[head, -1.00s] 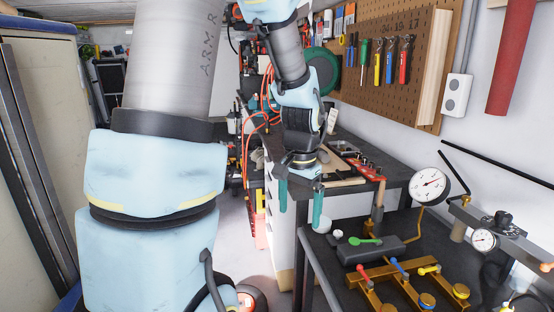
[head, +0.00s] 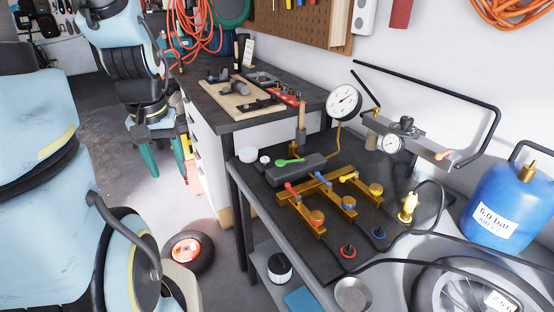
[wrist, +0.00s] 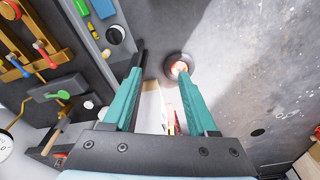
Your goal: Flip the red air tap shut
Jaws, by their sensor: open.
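The red air tap (head: 290,188) is a small red-tipped lever on a brass manifold (head: 310,189) on the dark bench top. Its lever appears to lie roughly along its brass branch. It also shows at the upper left of the wrist view (wrist: 42,48). Taps with a blue lever (head: 321,177) and a yellow lever (head: 347,177) sit on the same manifold. My gripper (head: 170,178) is open and empty, with teal fingers pointing down, left of the bench and apart from the tap. In the wrist view my gripper (wrist: 163,75) has only floor and bench edge between its fingers.
A green lever (head: 289,161) on a grey block stands just behind the manifold. A large gauge (head: 344,101), a smaller gauge (head: 391,144) and black hoses surround it. A blue tank (head: 509,207) stands at the right. A wheel (head: 188,250) is on the floor below my gripper.

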